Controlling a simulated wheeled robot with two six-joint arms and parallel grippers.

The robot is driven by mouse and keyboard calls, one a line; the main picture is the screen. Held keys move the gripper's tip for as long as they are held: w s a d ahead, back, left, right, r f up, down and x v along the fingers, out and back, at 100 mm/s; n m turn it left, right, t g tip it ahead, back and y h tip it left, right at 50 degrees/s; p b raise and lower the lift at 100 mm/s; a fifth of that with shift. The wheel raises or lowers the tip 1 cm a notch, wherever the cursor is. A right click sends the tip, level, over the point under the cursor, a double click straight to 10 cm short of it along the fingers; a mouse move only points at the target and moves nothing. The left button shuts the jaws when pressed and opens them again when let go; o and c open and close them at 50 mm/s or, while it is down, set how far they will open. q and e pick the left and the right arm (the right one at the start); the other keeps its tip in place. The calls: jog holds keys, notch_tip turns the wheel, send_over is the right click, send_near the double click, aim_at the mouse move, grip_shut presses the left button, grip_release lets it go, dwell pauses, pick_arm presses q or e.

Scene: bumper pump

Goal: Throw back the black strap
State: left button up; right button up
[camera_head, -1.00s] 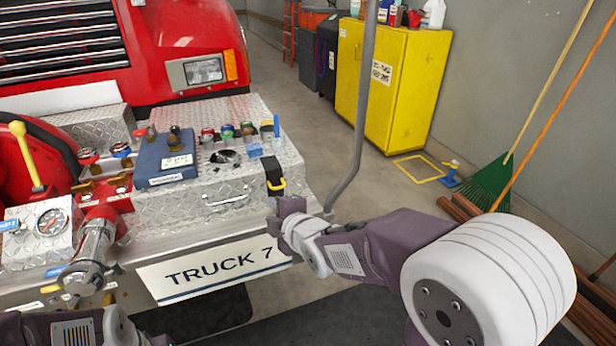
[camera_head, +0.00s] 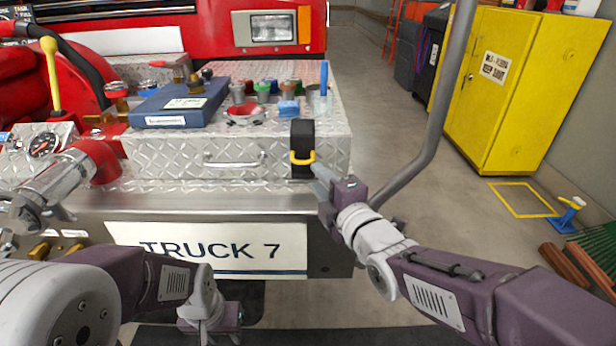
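The black strap (camera_head: 302,135) hangs over the front right edge of the silver diamond-plate box (camera_head: 180,155) on the truck's bumper. A yellow loop (camera_head: 301,158) is at its lower end. My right gripper (camera_head: 322,177) is just right of and below the yellow loop, its fingertips close to it. I cannot tell whether they touch it, or how far the fingers are apart. My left gripper (camera_head: 212,325) is low in front of the bumper, below the TRUCK 7 plate, away from the strap. Its fingers are not clearly seen.
A blue case (camera_head: 170,105) and several coloured knobs or caps stand on the box top. A grey vertical pole (camera_head: 440,110) stands right of the box, near my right arm. A yellow cabinet (camera_head: 530,90) is further back. The floor between is clear.

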aim_at(304, 163)
jog(key=b+x, duration=0.1)
jog(key=x, duration=0.7)
jog(key=shift+w+f+b, duration=0.1)
jog(key=shift+b, duration=0.2)
jog(key=shift+w+a, duration=0.15)
jog(key=shift+w, duration=0.35)
grip_shut()
dwell(0.6)
